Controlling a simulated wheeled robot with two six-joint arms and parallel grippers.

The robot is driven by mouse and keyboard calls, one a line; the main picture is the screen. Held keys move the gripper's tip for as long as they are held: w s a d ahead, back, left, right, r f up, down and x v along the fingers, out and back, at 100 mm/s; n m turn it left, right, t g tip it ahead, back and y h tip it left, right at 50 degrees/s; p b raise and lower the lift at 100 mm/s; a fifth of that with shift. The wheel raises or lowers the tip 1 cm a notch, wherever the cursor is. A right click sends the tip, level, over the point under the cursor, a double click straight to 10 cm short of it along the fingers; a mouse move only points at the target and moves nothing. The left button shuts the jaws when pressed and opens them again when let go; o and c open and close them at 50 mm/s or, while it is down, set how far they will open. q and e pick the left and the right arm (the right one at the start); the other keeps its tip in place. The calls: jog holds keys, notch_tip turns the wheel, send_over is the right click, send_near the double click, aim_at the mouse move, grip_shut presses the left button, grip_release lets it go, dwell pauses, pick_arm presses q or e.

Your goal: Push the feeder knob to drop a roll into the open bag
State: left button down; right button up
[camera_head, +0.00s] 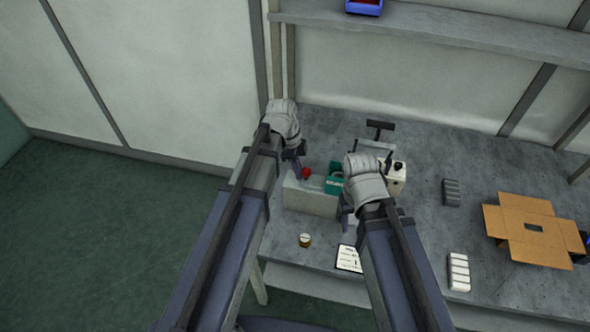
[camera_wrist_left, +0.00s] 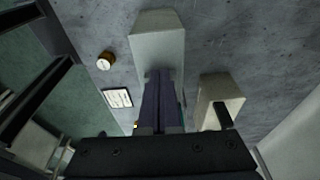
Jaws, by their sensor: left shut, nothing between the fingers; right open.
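The feeder, a pale grey block (camera_head: 310,200), stands on the table with a red knob (camera_head: 306,173) at its back left. A green bag (camera_head: 334,180) is at its right end; its mouth is partly hidden by my right arm. My left gripper (camera_head: 297,163) is shut and empty, just behind and left of the knob; I cannot tell whether it touches. In the left wrist view its closed fingers (camera_wrist_left: 163,105) lie across a pale block (camera_wrist_left: 157,45), and the knob is not visible. My right gripper (camera_head: 346,216) is open beside the bag, mostly hidden by its wrist. No roll is clearly visible.
A small gold-and-white jar (camera_head: 305,240) and a printed card (camera_head: 348,258) lie in front. A pale dark-capped container (camera_head: 396,180) stands right of my right wrist. Farther right are an open cardboard box (camera_head: 527,215) and a white stack (camera_head: 459,272).

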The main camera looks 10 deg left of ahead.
pick_arm(q)
jog(key=shift+d, duration=1.05)
jog(key=shift+a, duration=0.15)
jog(key=a, duration=0.9)
jog(key=shift+a, duration=0.4)
dwell(0.7)
jog(key=shift+w, duration=0.1)
notch_tip(320, 180, up, 8)
jog(key=p, duration=0.8)
jog(key=shift+d, duration=0.1)
dwell(0.8)
